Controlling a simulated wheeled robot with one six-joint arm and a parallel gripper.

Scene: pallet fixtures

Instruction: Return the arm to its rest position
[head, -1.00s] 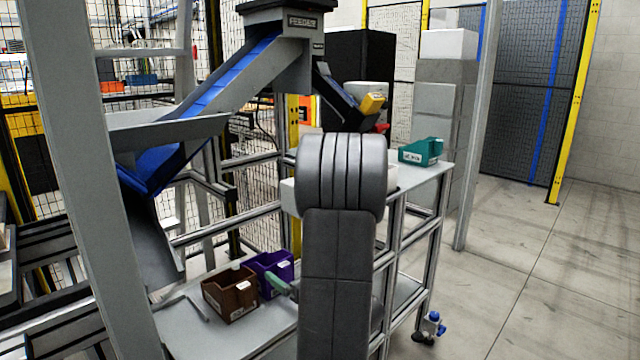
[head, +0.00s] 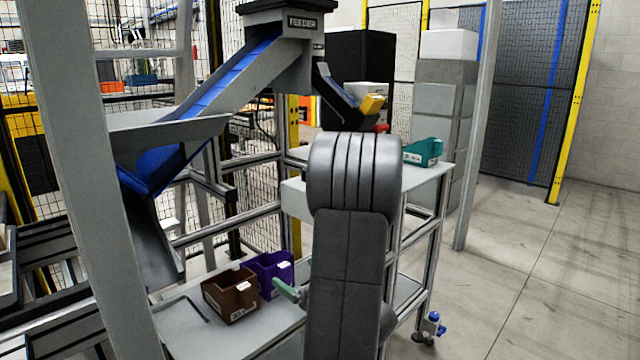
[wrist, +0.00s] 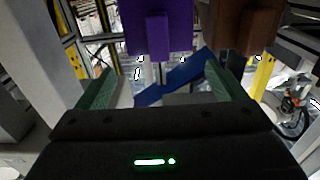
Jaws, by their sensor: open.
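My gripper (wrist: 160,72) is open in the wrist view, its two green fingers wide apart with nothing held between them. In the head view my arm stands in the foreground and hides most of the gripper; one green finger (head: 288,290) shows at its left, close to the purple bin (head: 270,272). A brown bin (head: 230,296) stands left of the purple one on the lower shelf. In the wrist view the purple bin (wrist: 158,28) is at the top middle and the brown bin (wrist: 240,28) at the top right, both beyond the fingers.
A grey chute with a blue bed (head: 195,120) slopes down at the left. A teal bin (head: 422,152) sits on the upper shelf (head: 432,172), right of my arm. A grey post (head: 85,180) rises at the left. The floor (head: 540,270) at the right is clear.

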